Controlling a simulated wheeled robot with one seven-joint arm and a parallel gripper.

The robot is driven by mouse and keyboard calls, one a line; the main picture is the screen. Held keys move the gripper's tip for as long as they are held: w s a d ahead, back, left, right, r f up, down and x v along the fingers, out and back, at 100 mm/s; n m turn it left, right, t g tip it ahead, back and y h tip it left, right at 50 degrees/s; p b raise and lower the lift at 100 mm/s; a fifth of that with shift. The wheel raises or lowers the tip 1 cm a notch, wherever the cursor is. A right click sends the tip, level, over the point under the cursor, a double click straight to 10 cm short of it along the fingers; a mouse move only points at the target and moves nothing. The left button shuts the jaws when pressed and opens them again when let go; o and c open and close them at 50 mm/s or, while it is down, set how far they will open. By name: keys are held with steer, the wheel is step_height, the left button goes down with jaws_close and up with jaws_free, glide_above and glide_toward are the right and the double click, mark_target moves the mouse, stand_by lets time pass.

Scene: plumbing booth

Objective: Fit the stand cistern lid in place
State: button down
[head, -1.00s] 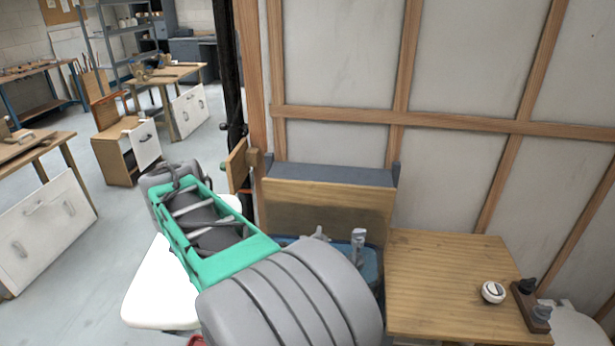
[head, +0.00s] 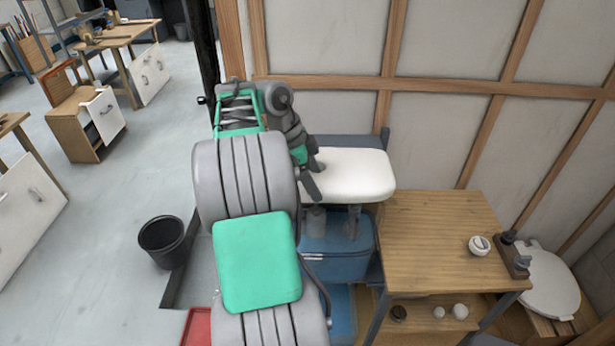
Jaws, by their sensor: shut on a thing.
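The white cistern lid (head: 352,172) is a flat slab with rounded corners. My gripper (head: 313,183) is shut on its left part; the fingertips are partly hidden by the hand. The lid is held roughly level, above and toward the back of the open blue cistern (head: 340,262). The fill and flush fittings (head: 352,222) stand up inside the cistern, below the lid's front edge. A gap shows between lid and cistern. The cistern's left side is hidden by my arm.
A wooden table (head: 430,235) stands close on the right, with a small white round part (head: 479,245) and dark fittings (head: 513,255). A panelled wall (head: 330,45) is behind. A black bucket (head: 162,243) stands on the open floor at left.

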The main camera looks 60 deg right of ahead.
steer(key=shift+s+d+f+b, duration=0.1)
steer(key=shift+s+f+b, duration=0.1)
steer(key=shift+f+b, duration=0.35)
step_height(320, 180, down, 8)
steer(key=b, duration=0.7)
steer(key=shift+f+b, duration=0.2)
steer(key=shift+b, duration=0.1)
steer(key=shift+c, duration=2.1)
jaws_free()
steer(key=o, duration=0.4)
steer(key=p+v, duration=0.3)
steer(key=v, duration=0.4)
steer(key=shift+w+r, duration=0.15)
steer(key=shift+r, duration=0.2)
